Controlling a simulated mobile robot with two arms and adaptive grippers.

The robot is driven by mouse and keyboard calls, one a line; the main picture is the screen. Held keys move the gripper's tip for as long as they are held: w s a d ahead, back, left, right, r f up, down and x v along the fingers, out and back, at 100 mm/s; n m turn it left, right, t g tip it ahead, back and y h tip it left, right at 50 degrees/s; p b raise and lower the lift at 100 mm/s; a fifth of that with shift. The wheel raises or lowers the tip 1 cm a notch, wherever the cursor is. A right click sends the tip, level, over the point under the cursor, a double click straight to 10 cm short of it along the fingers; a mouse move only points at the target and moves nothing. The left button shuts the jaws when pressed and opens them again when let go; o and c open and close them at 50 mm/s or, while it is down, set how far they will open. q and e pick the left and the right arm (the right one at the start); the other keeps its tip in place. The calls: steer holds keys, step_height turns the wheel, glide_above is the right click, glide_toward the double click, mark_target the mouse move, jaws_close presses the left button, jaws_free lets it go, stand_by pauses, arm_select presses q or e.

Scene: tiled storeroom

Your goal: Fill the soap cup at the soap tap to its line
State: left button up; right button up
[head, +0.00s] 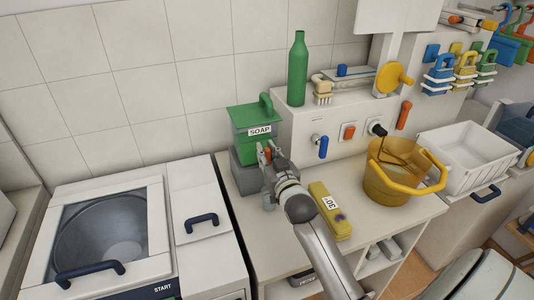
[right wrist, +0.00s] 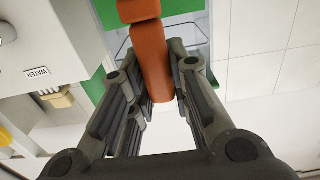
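The green soap dispenser (head: 250,118) with a SOAP label stands on a grey block at the back left of the counter, by the tiled wall. Its orange tap lever (right wrist: 152,62) fills the gap between my right gripper's fingers in the right wrist view. My right gripper (head: 268,156) is at the dispenser's front, and its pads appear to touch the lever on both sides. A small greyish piece (head: 268,203) shows below the gripper; I cannot tell whether it is the soap cup. The tap's outlet and any fill line are hidden. My left gripper is out of view.
A yellow block (head: 330,210) marked 30 lies on the counter to the right of my arm. A yellow bucket (head: 390,187) and a white basin (head: 455,175) stand farther right. A green bottle (head: 298,70) stands on the ledge. A lidded machine (head: 150,230) is at left.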

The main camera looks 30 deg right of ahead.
jaws_close()
steer(key=shift+f+b, duration=0.2)
steer(key=shift+b, duration=0.15)
steer(key=t+b, duration=0.1)
steer(key=b, duration=0.1)
steer(key=s+t+h+b, duration=0.1)
steer(key=b, duration=0.2)
steer(key=shift+s+a+f, duration=0.15)
steer(key=shift+f, duration=0.05)
steer(key=shift+s+r+t+b, duration=0.2)
steer(key=shift+t+b, duration=0.4)
steer(key=shift+b, duration=0.1)
steer(key=shift+r, duration=0.1)
